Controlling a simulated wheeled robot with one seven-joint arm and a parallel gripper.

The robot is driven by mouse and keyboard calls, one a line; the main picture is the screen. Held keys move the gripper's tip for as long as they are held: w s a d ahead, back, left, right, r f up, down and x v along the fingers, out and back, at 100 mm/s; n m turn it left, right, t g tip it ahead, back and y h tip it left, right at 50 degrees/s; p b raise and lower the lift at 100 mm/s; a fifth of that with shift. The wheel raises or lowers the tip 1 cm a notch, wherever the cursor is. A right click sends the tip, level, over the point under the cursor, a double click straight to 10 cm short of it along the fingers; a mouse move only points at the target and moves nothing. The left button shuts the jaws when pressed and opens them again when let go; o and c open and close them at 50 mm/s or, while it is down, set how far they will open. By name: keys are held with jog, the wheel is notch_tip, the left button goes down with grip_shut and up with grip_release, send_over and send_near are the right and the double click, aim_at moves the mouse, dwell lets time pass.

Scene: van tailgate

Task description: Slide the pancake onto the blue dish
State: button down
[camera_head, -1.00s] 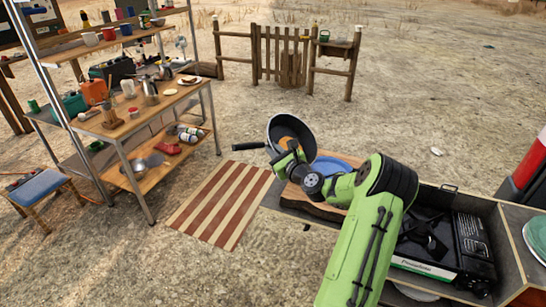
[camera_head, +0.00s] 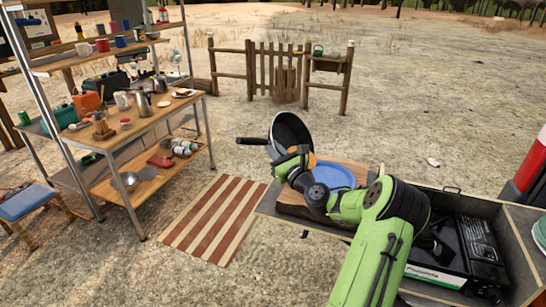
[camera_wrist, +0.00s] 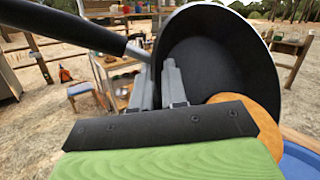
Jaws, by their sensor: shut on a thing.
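In the head view the pan (camera_head: 293,131) is above the left side of the blue dish (camera_head: 336,173). The orange-brown pancake (camera_wrist: 256,118) is at the pan's lower rim in the wrist view, partly hidden by my gripper. Its edge also shows in the head view (camera_head: 312,160), close to the dish; I cannot tell whether they touch. The dish lies on a wooden board (camera_head: 362,171) and shows at the wrist view's lower right (camera_wrist: 300,160).
A black camp stove (camera_head: 465,250) is to the right of the board. A striped mat (camera_head: 214,220) lies on the ground to the left. A shelf unit with kitchenware (camera_head: 140,125) stands further left. A wooden fence (camera_head: 275,75) is behind.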

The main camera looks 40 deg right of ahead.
jog(key=shift+s+d+r+m+t+h+b, duration=0.2)
jog(key=shift+s+r+m+t+h+b, duration=0.35)
jog(key=shift+b, duration=1.25)
jog(key=shift+s+d+r+m+t+h+b, duration=0.3)
jog(key=shift+s+m+t+b, duration=0.4)
jog(key=shift+b, duration=1.05)
jog(key=shift+w+a+r+m+t+h+b, duration=0.1)
jog(key=shift+r+m+t+h+b, duration=0.35)
jog(key=shift+m+h, duration=0.7)
jog(key=shift+w+a+r+m+t+h, duration=0.1)
jog(key=shift+w+r+m+t+h, duration=0.15)
jog(key=shift+r+m+h, duration=0.4)
jog(key=shift+r, duration=0.1)
